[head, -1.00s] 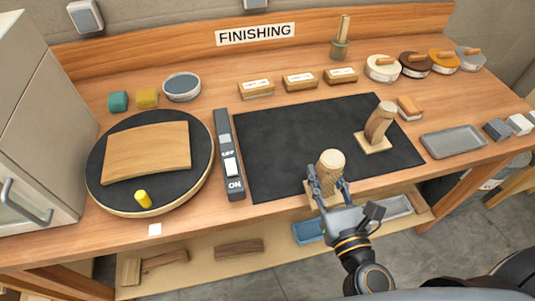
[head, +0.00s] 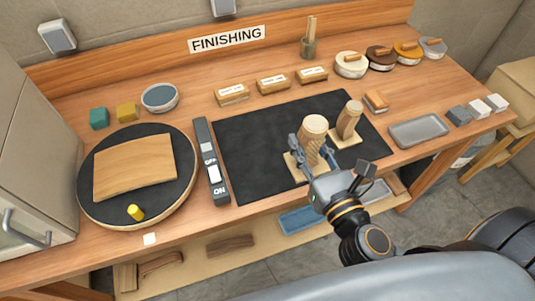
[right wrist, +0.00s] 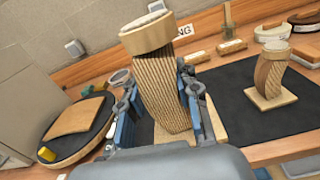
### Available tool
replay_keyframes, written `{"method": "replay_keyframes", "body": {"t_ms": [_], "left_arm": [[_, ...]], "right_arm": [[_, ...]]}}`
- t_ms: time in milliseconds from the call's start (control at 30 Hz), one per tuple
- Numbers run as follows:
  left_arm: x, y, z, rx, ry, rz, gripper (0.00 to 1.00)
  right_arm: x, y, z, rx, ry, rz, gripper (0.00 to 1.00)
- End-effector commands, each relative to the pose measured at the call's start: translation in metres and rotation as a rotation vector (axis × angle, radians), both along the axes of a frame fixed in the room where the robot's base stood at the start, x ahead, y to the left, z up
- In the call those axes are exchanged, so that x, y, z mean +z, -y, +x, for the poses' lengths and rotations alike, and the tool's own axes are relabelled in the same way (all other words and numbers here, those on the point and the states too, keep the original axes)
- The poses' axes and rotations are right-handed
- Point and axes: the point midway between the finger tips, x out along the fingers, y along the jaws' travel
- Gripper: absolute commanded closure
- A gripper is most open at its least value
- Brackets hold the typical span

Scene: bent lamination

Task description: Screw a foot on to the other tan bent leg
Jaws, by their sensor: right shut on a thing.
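A tan bent leg (head: 312,140) with a ribbed body and a wide round piece on top stands upright over a square base plate (head: 293,164), at the front of the black mat. My right gripper (head: 309,153) is shut on this leg's body, one finger on each side. The held leg also shows in the right wrist view (right wrist: 165,90), its round top above the fingers. A second bent leg (head: 349,119) with a square base and a round top stands on the mat to the right, apart from my gripper. My left gripper is not in view.
The black mat (head: 250,140) is mostly bare on its left. A switch strip (head: 210,160) and a round turntable (head: 183,203) with a curved wooden panel lie left of it. A grey tray (head: 418,131) is at right. Labelled blocks (head: 273,83) stand behind the mat.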

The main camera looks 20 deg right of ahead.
Motion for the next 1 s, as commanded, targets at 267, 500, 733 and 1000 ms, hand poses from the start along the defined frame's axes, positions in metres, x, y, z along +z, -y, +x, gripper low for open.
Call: {"method": "replay_keyframes", "body": {"t_ms": [267, 500, 733, 1000], "left_arm": [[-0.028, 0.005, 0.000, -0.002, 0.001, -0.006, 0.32], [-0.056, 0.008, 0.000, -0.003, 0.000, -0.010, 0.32], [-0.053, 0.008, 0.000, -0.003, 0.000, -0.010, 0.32], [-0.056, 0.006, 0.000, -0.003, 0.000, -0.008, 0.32]], "right_arm": [[-0.014, -0.007, 0.019, 0.000, 0.011, 0.003, 1.00], [-0.027, -0.021, 0.057, 0.000, 0.007, 0.000, 1.00], [-0.060, -0.037, 0.100, -0.002, -0.001, -0.001, 1.00], [-0.091, -0.046, 0.125, -0.001, 0.002, -0.001, 1.00]]}}
